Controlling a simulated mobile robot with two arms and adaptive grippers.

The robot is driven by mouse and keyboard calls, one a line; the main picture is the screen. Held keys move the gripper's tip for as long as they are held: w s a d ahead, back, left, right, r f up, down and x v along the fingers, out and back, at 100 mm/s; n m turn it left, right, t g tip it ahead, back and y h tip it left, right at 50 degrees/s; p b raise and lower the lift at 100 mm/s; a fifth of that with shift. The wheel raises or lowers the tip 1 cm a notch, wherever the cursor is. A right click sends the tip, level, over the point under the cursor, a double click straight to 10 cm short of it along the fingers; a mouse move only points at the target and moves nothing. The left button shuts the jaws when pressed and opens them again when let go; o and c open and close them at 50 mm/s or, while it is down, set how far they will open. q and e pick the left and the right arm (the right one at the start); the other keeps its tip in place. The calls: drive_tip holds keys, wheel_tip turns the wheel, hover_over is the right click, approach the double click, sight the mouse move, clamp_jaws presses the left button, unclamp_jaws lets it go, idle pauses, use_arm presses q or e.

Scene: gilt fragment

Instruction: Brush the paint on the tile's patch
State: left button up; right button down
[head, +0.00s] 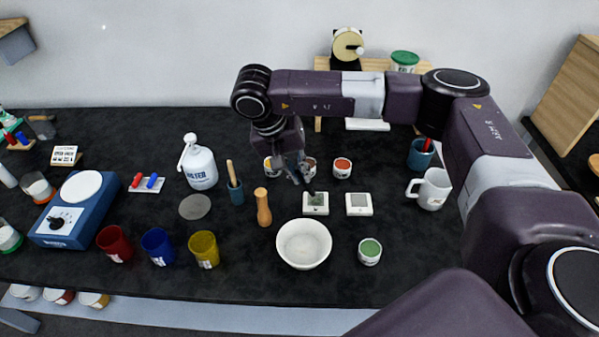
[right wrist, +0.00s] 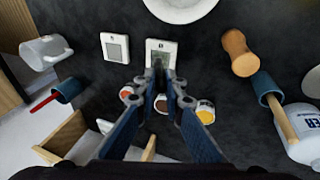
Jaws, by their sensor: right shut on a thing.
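Two small white tiles lie on the dark tabletop. The left tile (head: 316,210) in the head view has a grey-green patch; the right tile (head: 358,210) has a pale grey one. My right gripper (head: 305,178) is just above and behind the left tile, shut on a thin dark thing, apparently the brush, mostly hidden by the fingers. In the right wrist view, the fingertips (right wrist: 157,77) reach over the near edge of that tile (right wrist: 152,44) and partly cover its patch. Whether the brush touches the patch is unclear. My left gripper is not in view.
Paint pots, including a red one (head: 342,168) and a yellow one (right wrist: 205,113), stand behind the tiles. A white bowl (head: 303,244) and a green pot (head: 369,252) are in front. A wooden pestle-like piece (head: 263,207) stands left; a white mug (head: 432,189) stands right.

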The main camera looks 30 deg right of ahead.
drive_tip(key=shift+r+p, duration=1.35)
drive_tip(key=shift+r, duration=1.55)
drive_tip(key=shift+r+p, duration=0.7)
drive_tip(key=shift+r, duration=0.85)
drive_tip(key=shift+f, duration=0.15)
